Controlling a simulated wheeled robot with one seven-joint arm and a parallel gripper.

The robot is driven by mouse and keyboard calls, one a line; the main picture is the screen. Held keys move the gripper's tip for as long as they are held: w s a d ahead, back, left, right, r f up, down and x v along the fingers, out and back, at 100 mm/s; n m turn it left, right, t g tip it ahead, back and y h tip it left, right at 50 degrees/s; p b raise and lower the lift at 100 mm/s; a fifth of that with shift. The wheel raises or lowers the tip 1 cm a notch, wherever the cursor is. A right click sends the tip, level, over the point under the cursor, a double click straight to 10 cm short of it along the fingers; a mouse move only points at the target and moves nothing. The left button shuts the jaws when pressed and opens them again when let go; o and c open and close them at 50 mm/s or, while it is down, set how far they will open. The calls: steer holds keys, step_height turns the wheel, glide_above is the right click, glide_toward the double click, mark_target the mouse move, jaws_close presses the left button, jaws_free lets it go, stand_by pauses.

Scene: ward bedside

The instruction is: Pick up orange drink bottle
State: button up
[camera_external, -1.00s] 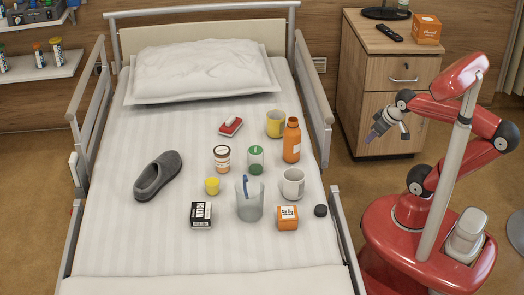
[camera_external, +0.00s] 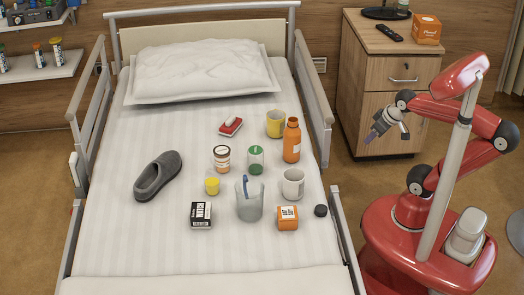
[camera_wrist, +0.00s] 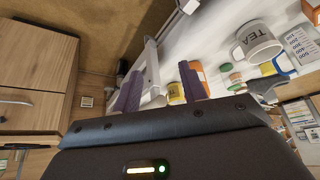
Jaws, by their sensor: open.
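The orange drink bottle (camera_external: 292,141) stands upright on the right side of the bed, beside the yellow mug. In the wrist view an orange surface that looks like the bottle (camera_wrist: 200,76) shows just right of a finger, partly hidden by it. My gripper (camera_external: 372,136) is open and empty, off to the right of the bed beyond the side rail, well apart from the bottle. Its two purple fingers (camera_wrist: 160,74) are spread apart in the wrist view, with nothing held between them.
Near the bottle stand a yellow mug (camera_external: 275,124), a green-lidded jar (camera_external: 256,160) and a white mug (camera_external: 292,184). A clear jug (camera_external: 249,201) and a slipper (camera_external: 158,176) are also on the bed. The side rail (camera_external: 316,100) lies between gripper and bottle. A bedside cabinet (camera_external: 388,72) stands behind.

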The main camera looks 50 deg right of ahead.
steer(key=o, duration=0.8)
